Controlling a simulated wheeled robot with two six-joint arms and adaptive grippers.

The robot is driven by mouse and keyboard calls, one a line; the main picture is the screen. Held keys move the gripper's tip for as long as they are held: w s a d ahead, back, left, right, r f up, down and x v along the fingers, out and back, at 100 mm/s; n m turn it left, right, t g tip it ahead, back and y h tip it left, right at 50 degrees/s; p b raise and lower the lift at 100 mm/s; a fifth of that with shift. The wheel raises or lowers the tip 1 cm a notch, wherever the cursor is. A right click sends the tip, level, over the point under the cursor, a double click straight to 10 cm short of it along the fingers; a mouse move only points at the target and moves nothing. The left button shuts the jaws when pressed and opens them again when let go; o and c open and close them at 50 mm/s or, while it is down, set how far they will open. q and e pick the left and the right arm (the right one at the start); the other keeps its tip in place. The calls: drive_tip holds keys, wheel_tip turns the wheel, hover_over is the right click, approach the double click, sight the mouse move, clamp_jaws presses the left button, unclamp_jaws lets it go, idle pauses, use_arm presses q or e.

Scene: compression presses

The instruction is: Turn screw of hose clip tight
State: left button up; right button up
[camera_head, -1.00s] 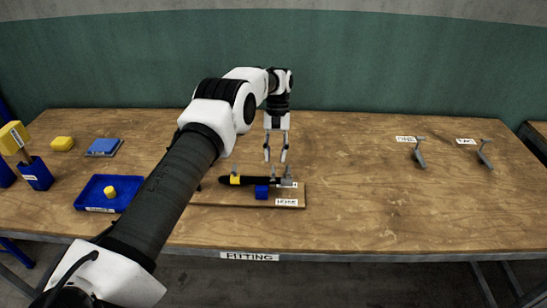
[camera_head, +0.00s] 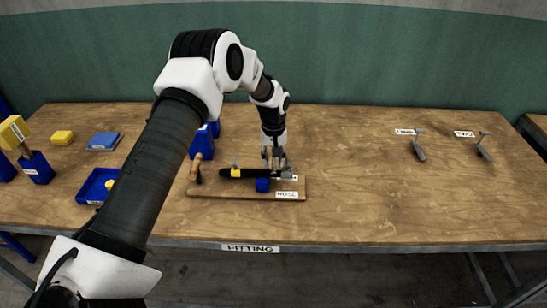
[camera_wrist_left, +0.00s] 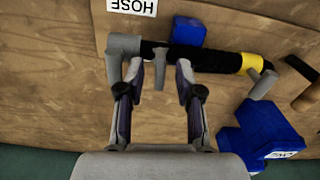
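A black hose (camera_head: 245,173) lies along a wooden board labelled HOSE (camera_head: 220,193) and also shows in the left wrist view (camera_wrist_left: 208,56). A yellow clip (camera_wrist_left: 252,64) with a grey peg (camera_wrist_left: 263,84) sits near one end. A grey fitting (camera_wrist_left: 123,45) is at the other end. A second grey peg (camera_wrist_left: 160,78), perhaps a clip screw, sticks out beside the fitting. My left gripper (camera_wrist_left: 162,78) is open, its fingers on either side of this peg with gaps showing. In the head view my left gripper (camera_head: 275,160) is over the hose's right end. My right gripper is out of view.
A blue block (camera_head: 262,185) is at the hose. A wooden handle (camera_head: 196,166) and blue holders (camera_head: 203,143) stand behind left. A blue tray (camera_head: 92,186) lies left. Two grey tools (camera_head: 419,150) (camera_head: 483,150) lie right; the table between is clear.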

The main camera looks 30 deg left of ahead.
use_arm(q)
drive_tip(key=shift+f, duration=0.1)
drive_tip(key=shift+c, duration=0.3)
clamp_jaws()
drive_tip(key=shift+m, duration=0.7)
drive_tip(key=shift+o, duration=0.3)
unclamp_jaws()
